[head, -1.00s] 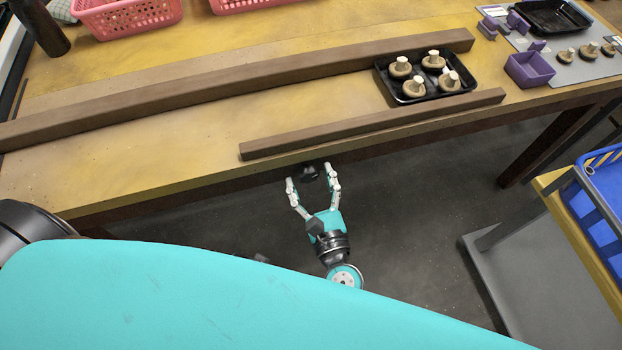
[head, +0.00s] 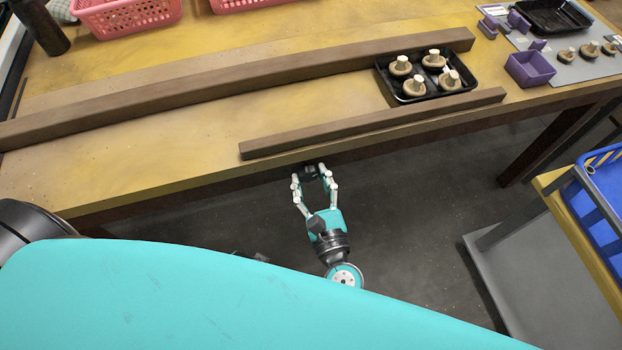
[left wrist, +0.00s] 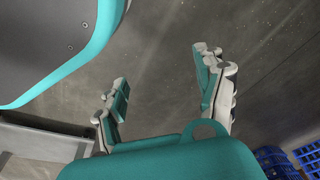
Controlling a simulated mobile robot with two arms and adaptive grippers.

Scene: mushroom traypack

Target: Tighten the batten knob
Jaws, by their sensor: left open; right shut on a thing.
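The dark batten knob (head: 311,173) sits at the table's front edge, just below the short front batten (head: 370,125). My right gripper (head: 313,177) reaches up to it from below, with its fingers closed on the knob's two sides and partly covering it. My left gripper (left wrist: 163,88) shows in the left wrist view, with its fingers wide apart and nothing between them, above the grey floor. The left gripper is not visible in the head view.
A long batten (head: 230,85) runs behind the short one. Between them at the right stands a black tray (head: 389,88) with several mushrooms. Pink baskets (head: 130,16) stand at the back. A blue crate (head: 600,200) is at the right. The table's left front is clear.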

